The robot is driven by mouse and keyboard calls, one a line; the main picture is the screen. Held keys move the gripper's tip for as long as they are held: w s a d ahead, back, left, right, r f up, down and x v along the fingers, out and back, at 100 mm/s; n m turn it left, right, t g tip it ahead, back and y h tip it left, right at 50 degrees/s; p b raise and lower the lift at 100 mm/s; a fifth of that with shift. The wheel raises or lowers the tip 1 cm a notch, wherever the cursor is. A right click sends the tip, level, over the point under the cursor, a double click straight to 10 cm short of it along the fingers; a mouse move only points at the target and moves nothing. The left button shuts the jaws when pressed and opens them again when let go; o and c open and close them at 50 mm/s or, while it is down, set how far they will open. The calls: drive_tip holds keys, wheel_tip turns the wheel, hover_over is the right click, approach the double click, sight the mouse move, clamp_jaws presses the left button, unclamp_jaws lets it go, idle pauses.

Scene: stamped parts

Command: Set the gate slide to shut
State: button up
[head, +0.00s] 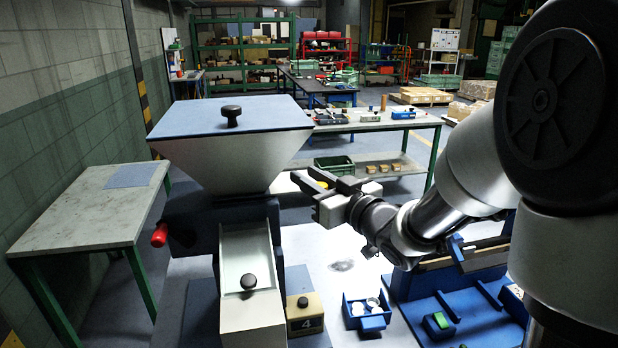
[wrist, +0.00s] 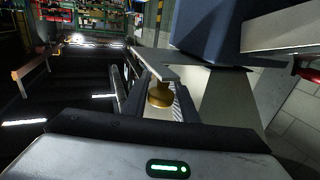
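The hopper (head: 225,158) stands left of centre in the head view, with a flat lid and a black knob on top. My gripper (head: 318,182) is just right of it, with its fingers pointing toward it. A small yellow knob (head: 319,185) shows between the fingers. In the wrist view this brass-coloured knob (wrist: 159,96) lies close between the finger pads, below a flat grey strip (wrist: 153,70) that looks like the gate slide, beside the dark hopper body (wrist: 208,35). I cannot tell whether both fingers touch the knob. The slide's inner end is hidden.
A pale chute (head: 247,262) with a black knob slopes down below the hopper. A red handle (head: 160,235) sticks out left. A blue bin (head: 366,311) with white discs and a yellow block marked 4 (head: 304,314) stand in front. A parts table (head: 375,121) is behind.

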clamp_jaws()
drive_tip(key=a, duration=0.1)
drive_tip(key=a+b, duration=0.1)
drive_tip(key=shift+s+a, duration=0.3)
drive_tip(key=shift+a, duration=0.05)
drive_tip(key=o, duration=0.5)
unclamp_jaws()
drive_tip(key=shift+d, duration=0.1)
drive_tip(key=shift+w, duration=0.1)
